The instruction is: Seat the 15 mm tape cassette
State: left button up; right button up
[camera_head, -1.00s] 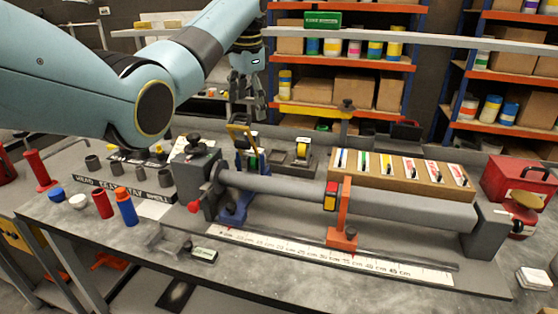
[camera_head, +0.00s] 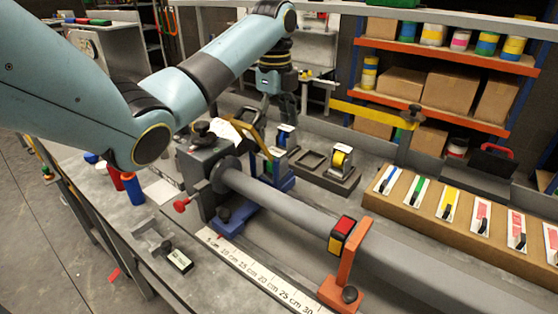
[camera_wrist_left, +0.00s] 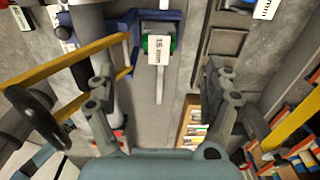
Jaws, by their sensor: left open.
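The tape cassette labelled 15 mm (camera_wrist_left: 158,50) shows in the left wrist view, with a green roll beside its white label. It is at the blue carriage (camera_wrist_left: 122,20); I cannot tell whether it is fully down in it. My right gripper is out of view.
A dark tray (camera_head: 345,182) with an empty recess and a yellow cassette (camera_head: 341,157) stands right of the carriage. An orange bracket (camera_head: 350,262) with a red and yellow block is on the tube. A wooden rack (camera_head: 440,225) stands behind the tube. A ruler (camera_head: 255,272) lies in front.

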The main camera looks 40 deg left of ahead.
aim_at(276, 151)
pick_arm(q)
jog(key=shift+d+f, duration=0.1)
jog(key=shift+f, duration=0.35)
jog(key=shift+f+p, duration=0.3)
jog(key=shift+f, duration=0.65)
notch_tip(276, 151, down, 4)
jog(key=shift+r+p, duration=0.1)
jog(key=shift+p, duration=0.35)
jog(key=shift+f, duration=0.45)
jog(key=c, duration=1.3)
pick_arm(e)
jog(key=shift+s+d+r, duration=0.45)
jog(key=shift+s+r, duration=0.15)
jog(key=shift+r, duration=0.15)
pick_arm(q)
jog(key=shift+r, duration=0.1)
